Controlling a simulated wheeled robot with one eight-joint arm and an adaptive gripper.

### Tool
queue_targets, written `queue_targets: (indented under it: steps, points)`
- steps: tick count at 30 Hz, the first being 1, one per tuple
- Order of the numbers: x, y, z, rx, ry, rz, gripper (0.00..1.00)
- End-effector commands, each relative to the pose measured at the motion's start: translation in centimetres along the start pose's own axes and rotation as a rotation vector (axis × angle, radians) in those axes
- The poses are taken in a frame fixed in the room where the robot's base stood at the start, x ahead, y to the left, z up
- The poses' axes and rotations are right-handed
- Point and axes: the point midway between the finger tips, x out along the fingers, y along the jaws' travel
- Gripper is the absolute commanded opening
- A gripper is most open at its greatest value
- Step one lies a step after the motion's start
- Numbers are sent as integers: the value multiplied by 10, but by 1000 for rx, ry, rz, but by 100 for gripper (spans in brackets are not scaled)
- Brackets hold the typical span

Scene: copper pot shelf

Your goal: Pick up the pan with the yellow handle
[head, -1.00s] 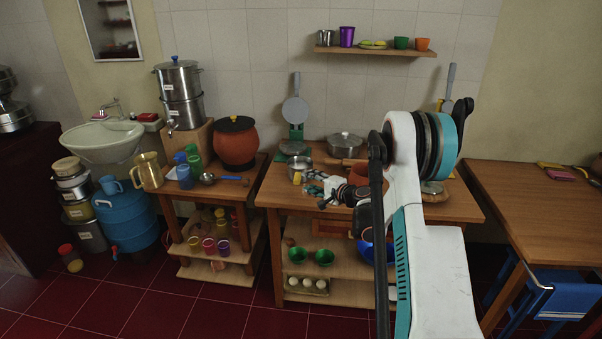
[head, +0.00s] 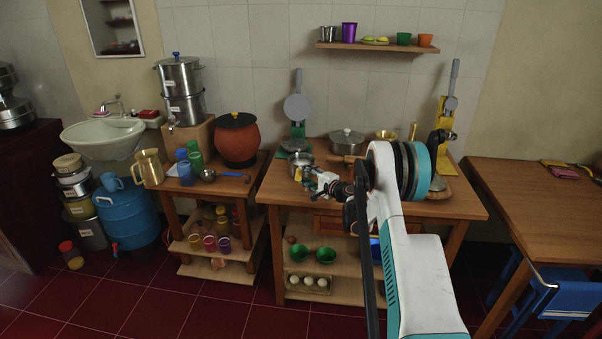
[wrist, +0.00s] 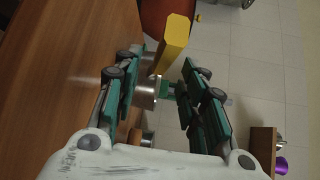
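The pan is a small silver pot (head: 301,159) near the left front of the middle wooden table, with its yellow handle (head: 299,174) toward the front. In the wrist view the yellow handle (wrist: 174,42) shows large just past the fingertips, slanting up to the right. A shiny silver part, likely the pan body (wrist: 146,92), shows between the fingers. My gripper (head: 316,178) is just right of the handle in the head view. In the wrist view my gripper (wrist: 163,64) has its fingers spread apart, with nothing clearly held. Contact with the handle cannot be told.
A lidded steel pot (head: 346,142) stands behind the pan. A side table with a brown clay pot (head: 237,143) is to the left.

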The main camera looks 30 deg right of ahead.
Motion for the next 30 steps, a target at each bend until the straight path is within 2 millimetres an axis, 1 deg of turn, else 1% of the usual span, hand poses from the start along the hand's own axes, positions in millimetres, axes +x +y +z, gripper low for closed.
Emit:
queue_targets:
  steps: [6,9,12,18,19,20,21,24,30]
  points:
    - [32,3,2,-1,-2,1,38]
    - [42,2,1,-1,-1,1,38]
    - [47,0,1,-1,0,1,38]
    - [48,-1,1,-1,0,0,38]
    - [48,-1,1,-1,0,0,36]
    - [48,-1,1,-1,0,0,29]
    - [48,-1,1,-1,0,0,20]
    - [48,-1,1,-1,0,0,0]
    - [48,-2,1,-1,0,0,0]
